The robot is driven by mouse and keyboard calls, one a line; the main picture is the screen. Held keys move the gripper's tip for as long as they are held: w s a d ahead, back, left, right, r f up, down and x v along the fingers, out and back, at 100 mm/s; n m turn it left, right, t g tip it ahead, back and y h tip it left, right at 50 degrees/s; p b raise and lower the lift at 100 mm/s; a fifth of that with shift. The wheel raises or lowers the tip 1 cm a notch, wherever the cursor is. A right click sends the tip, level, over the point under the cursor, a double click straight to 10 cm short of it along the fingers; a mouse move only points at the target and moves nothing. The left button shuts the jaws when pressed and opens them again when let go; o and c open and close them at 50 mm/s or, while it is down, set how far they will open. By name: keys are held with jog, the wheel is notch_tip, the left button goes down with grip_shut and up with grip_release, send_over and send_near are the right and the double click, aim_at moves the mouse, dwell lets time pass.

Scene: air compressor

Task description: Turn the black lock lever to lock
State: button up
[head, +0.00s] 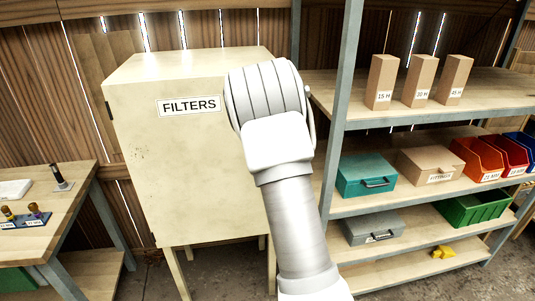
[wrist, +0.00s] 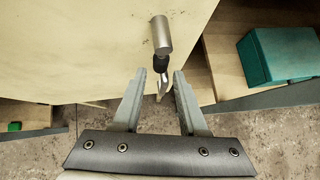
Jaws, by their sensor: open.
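The cream cabinet labelled FILTERS (head: 190,150) stands closed in the middle of the head view, its right part hidden by my arm. In the wrist view its pale face (wrist: 70,45) fills the upper left. A grey metal cylinder (wrist: 160,36) stands out from it near its edge. A small black piece (wrist: 160,63), which looks like the lock lever, shows just below the cylinder, with a shiny metal part under it. My gripper (wrist: 160,76) is open, one finger on each side of these lower parts. I cannot tell whether it touches them. My arm hides the gripper in the head view.
A shelf rack (head: 430,110) with boxes and bins stands to the right of the cabinet. A workbench (head: 45,235) stands to the left. A teal case (wrist: 280,55) on a shelf lies right of the gripper in the wrist view.

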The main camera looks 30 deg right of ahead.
jog(key=p+v, duration=0.1)
jog(key=v, duration=1)
jog(key=shift+p, duration=0.4)
jog(key=s+a+r+m+h, duration=0.1)
jog(key=s+a+r+m, duration=0.4)
jog(key=s+r+m, duration=0.85)
jog(key=s+a+f+m+g+y, duration=0.1)
jog(key=s+a+m+y, duration=0.1)
jog(key=s+a+m, duration=0.5)
jog(key=s+a+f+m+g+y, duration=0.1)
jog(key=s+a+m+y, duration=0.2)
jog(key=s+a+m, duration=0.4)
jog(key=s+m, duration=0.3)
jog(key=s, duration=0.2)
jog(key=shift+a+f, duration=0.15)
jog(key=shift+f, duration=0.05)
